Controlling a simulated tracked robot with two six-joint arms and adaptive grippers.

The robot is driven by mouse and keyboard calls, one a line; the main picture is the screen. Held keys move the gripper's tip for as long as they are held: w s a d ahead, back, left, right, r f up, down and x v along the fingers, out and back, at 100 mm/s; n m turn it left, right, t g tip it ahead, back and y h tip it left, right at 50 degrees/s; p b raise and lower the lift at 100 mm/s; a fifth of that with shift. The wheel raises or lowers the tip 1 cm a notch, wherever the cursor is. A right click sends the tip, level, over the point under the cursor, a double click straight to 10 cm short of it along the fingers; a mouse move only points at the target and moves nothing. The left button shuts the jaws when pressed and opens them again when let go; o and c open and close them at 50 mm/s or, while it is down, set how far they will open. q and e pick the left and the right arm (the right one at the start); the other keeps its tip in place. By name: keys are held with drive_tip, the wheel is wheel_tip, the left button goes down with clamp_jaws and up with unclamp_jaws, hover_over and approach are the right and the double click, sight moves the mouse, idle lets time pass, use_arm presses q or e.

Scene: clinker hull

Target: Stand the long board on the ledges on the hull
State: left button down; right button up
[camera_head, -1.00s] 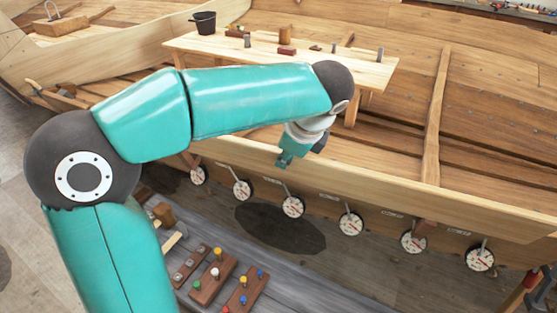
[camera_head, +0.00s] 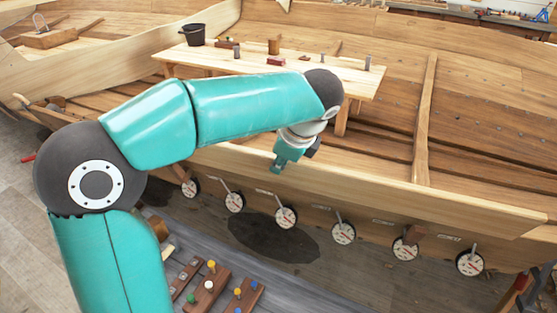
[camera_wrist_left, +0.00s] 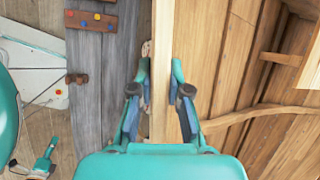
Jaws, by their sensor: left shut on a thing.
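The long pale board (camera_head: 400,194) runs across the middle of the head view, on edge, in front of the hull (camera_head: 480,115). My left gripper (camera_head: 280,166) is shut on its upper edge, left of its middle. The left wrist view shows the board (camera_wrist_left: 162,70) passing between both fingers (camera_wrist_left: 160,88). Below the board is a row of several round white dials (camera_head: 343,233) with short levers along the hull side. I cannot clearly make out the ledges. My right gripper is out of view.
A wooden table (camera_head: 350,78) with a black bucket (camera_head: 194,34) and small items stands behind my left arm. A grey plank bench (camera_head: 260,285) with brown peg blocks (camera_head: 207,292) is at the bottom. A dark patch (camera_head: 272,236) lies on the floor.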

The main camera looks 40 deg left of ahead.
sight(281, 179)
use_arm(q)
drive_tip(key=shift+w+a+f+b, duration=0.1)
drive_tip(key=shift+w+f+b, duration=0.1)
drive_tip(key=shift+f+b, duration=0.3)
drive_tip(key=shift+w+a+f+b, duration=0.15)
drive_tip(key=shift+w+f, duration=0.1)
drive_tip(key=shift+f, duration=0.4)
drive_tip(key=shift+w+a+f+b, duration=0.1)
drive_tip(key=shift+w+f+b, duration=0.1)
drive_tip(key=shift+f+b, duration=0.3)
drive_tip(key=shift+w+f, duration=0.1)
drive_tip(key=shift+f, duration=0.15)
drive_tip(key=shift+f, duration=0.25)
drive_tip(key=shift+w+a+f+b, duration=0.2)
drive_tip(key=shift+w+f+b, duration=0.25)
drive_tip(key=shift+f, duration=0.45)
drive_tip(key=shift+w+f, duration=0.1)
drive_tip(key=shift+f, duration=0.05)
drive_tip(key=shift+w+a+f+b, duration=0.1)
drive_tip(key=shift+w+f+b, duration=0.15)
drive_tip(key=shift+f, duration=0.3)
drive_tip(key=shift+w+a+f+b, duration=0.1)
drive_tip(key=shift+f+b, duration=0.15)
drive_tip(key=shift+f, duration=0.25)
drive_tip(key=shift+f, duration=0.2)
drive_tip(key=c, duration=1.1)
unclamp_jaws()
drive_tip(key=shift+o, duration=0.2)
